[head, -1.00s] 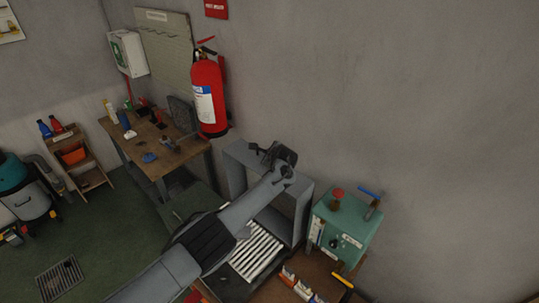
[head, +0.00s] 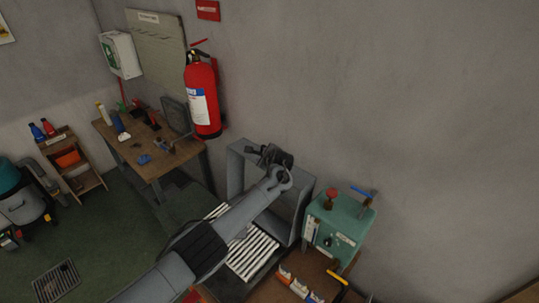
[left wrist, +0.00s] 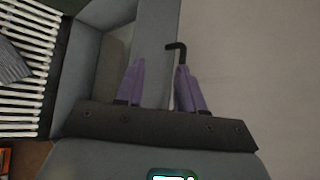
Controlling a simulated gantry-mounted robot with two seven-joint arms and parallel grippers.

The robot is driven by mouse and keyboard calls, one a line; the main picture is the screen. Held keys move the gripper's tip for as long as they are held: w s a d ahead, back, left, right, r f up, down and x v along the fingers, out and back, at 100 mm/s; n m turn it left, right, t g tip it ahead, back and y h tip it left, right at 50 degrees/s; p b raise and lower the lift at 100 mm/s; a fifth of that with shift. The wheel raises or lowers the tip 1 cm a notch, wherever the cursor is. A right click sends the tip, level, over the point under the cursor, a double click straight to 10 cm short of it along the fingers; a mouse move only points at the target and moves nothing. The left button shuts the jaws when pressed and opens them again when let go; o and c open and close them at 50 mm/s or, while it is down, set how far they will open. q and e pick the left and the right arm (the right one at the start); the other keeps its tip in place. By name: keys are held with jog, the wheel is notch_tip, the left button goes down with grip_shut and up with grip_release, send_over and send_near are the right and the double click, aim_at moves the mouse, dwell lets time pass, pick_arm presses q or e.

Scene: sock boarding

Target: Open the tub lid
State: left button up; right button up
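I cannot make out a tub or a tub lid in either view. My left gripper (head: 270,154) is at the top of the grey frame over the roller conveyor in the head view. In the left wrist view its two purple fingers (left wrist: 160,80) are apart, with no held object visible between them. A thin black hooked piece (left wrist: 178,58) shows by the right finger; I cannot tell whether they touch. My right gripper is in neither view.
The grey frame (head: 236,172) stands around the conveyor rollers (head: 255,256). A teal box (head: 342,222) with a red knob and a blue handle stands right of it. A wooden bench (head: 150,168) and a red fire extinguisher (head: 203,100) are left. The wall is bare at right.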

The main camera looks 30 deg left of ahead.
pick_arm(q)
jog(key=p+v, duration=0.1)
jog(key=v, duration=0.8)
jog(key=shift+p, duration=0.4)
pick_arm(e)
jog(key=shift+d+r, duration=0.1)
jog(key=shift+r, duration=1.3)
